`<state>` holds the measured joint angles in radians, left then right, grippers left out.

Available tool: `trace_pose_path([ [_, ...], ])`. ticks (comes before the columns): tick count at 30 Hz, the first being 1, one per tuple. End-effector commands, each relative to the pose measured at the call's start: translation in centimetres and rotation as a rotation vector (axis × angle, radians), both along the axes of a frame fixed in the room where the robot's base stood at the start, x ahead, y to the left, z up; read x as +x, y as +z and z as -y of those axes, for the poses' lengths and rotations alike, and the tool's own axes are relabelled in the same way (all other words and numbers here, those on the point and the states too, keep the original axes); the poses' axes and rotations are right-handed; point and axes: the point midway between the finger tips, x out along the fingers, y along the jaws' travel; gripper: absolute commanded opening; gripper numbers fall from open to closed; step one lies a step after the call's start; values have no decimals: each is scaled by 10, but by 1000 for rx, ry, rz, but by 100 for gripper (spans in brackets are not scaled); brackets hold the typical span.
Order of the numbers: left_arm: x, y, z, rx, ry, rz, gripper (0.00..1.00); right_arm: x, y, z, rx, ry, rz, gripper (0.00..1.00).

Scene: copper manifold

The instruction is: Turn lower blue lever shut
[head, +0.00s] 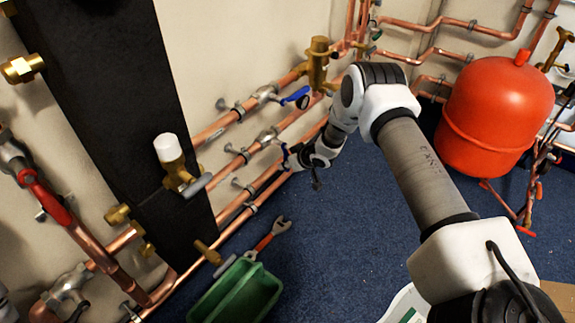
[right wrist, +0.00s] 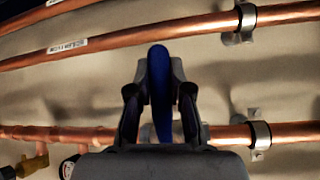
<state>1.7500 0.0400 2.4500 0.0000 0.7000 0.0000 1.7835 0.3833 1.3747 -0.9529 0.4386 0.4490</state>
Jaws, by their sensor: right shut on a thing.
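The lower blue lever (right wrist: 158,70) is long and narrow and stands between the fingers of my right gripper (right wrist: 160,105) in the right wrist view. The gripper is shut on it. In that view the lever runs up and down, across the line of the horizontal copper pipe (right wrist: 285,132) behind it. In the head view my right gripper (head: 291,157) is at the wall pipes, and the gripper and arm hide most of this lever. The valve body is largely hidden in the wrist view. My left gripper is not in view.
Another blue lever (head: 297,96) sits on the pipe above, close to my right arm. A red tank (head: 495,115) stands at right. A green bin (head: 238,290) and a red-handled wrench (head: 268,240) are on the blue floor (head: 330,240), which is clear in the middle.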

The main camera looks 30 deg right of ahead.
Motion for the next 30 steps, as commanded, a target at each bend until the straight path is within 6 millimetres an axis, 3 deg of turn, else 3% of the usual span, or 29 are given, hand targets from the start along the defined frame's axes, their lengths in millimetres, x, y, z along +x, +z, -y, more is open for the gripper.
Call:
trace_pose_path([
  [9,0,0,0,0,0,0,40,-3,-3,-4,6,5,-9,0],
  [10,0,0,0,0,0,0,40,-3,-3,-4,5,6,-9,26],
  [12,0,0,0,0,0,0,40,-3,-3,-4,5,5,-9,44],
  [23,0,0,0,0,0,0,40,-5,3,-1,4,2,-4,44],
  [30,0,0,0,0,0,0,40,-39,40,7,9,-1,-3,44],
])
